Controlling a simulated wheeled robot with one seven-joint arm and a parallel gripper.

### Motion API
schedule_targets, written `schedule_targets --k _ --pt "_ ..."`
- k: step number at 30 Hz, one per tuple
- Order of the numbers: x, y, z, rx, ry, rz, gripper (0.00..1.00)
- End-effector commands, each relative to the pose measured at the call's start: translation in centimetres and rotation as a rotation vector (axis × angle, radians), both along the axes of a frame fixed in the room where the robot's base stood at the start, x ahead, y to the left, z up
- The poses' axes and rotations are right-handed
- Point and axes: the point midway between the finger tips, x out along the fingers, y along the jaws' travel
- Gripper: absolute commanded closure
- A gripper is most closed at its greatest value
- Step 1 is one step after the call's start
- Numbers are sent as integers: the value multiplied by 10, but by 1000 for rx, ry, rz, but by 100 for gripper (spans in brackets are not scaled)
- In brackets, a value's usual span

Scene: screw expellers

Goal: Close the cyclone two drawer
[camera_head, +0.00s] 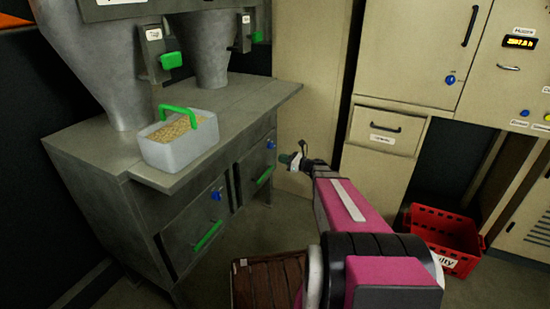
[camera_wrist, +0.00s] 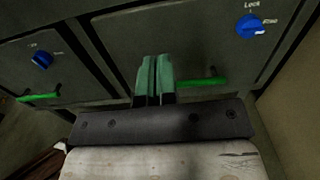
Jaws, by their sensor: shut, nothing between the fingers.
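The dark metal cabinet has two drawers. The right drawer (camera_head: 256,172) has a green handle (camera_head: 265,176) and a blue knob (camera_head: 271,144); the left drawer (camera_head: 190,234) has the same fittings. I cannot read which is cyclone two. Both fronts look close to flush. My gripper (camera_head: 284,158) is shut and empty, just right of the right drawer. In the wrist view, its green fingertips (camera_wrist: 154,62) are in front of the right drawer's face (camera_wrist: 185,38) and hide the left part of its handle (camera_wrist: 203,82). Contact cannot be told.
A grey bin of grain (camera_head: 180,155) with a green handle sits on the cabinet top, near its edge. A red crate (camera_head: 440,235) stands on the floor at right, below a beige cabinet (camera_head: 385,134). A brown wooden box (camera_head: 262,282) is at the bottom. Some floor before the drawers is clear.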

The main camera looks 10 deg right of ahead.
Motion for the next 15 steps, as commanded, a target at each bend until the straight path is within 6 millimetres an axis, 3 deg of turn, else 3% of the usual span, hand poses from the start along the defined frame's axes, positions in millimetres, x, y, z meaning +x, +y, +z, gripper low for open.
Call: schedule_targets --k 7,15 --pt "-25 9 2 1 1 2 100" --pt "-7 28 1 0 0 3 100"
